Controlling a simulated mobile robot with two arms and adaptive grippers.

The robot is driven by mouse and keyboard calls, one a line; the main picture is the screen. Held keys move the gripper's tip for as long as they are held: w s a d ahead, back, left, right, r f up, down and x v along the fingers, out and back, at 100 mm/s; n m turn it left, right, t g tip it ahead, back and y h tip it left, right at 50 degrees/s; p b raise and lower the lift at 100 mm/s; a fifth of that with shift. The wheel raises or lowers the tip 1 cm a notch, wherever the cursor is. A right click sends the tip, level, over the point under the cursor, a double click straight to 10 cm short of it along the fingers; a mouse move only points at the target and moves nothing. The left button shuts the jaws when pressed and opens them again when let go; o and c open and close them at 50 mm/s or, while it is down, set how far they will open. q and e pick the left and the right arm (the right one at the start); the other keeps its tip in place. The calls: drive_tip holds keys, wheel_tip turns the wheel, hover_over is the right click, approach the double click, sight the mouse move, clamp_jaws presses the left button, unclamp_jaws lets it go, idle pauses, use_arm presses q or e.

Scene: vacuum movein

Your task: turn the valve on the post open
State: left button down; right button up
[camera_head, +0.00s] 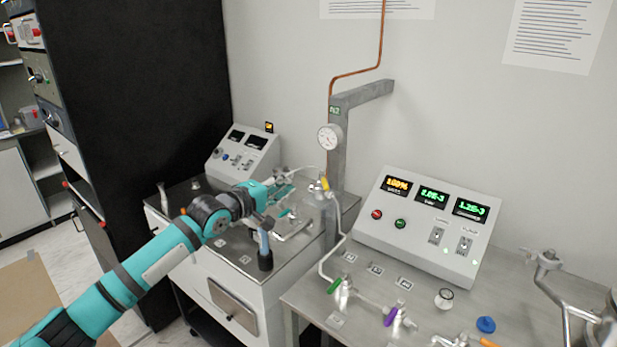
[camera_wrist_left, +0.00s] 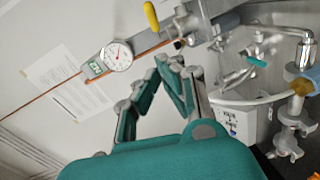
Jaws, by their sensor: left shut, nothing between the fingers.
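The grey post (camera_head: 338,165) stands against the wall behind the benches, with a round gauge (camera_head: 329,137) on it. The valve's yellow handle (camera_head: 325,183) is low on the post. In the left wrist view the yellow handle (camera_wrist_left: 151,17) points up and left, and the gauge (camera_wrist_left: 117,56) is beyond my fingers. My left gripper (camera_head: 288,189) is shut and empty, just left of the yellow handle and apart from it. Its teal fingers (camera_wrist_left: 166,65) meet below the handle in the left wrist view. My right gripper is not in view.
A control box with lit displays (camera_head: 425,225) stands on the right bench. Valves with green (camera_head: 334,286) and purple (camera_head: 391,317) handles sit in front of it. A copper pipe (camera_head: 357,72) runs up the wall.

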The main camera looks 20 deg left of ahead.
sight(324, 182)
use_arm(q)
drive_tip(key=w+d+f+p, duration=0.1)
drive_tip(key=w+d+p, duration=0.1)
drive_tip(key=w+d, duration=0.3)
drive_tip(key=shift+w+f+p, duration=0.2)
drive_tip(key=shift+w+p, duration=0.2)
drive_tip(key=shift+w, duration=0.1)
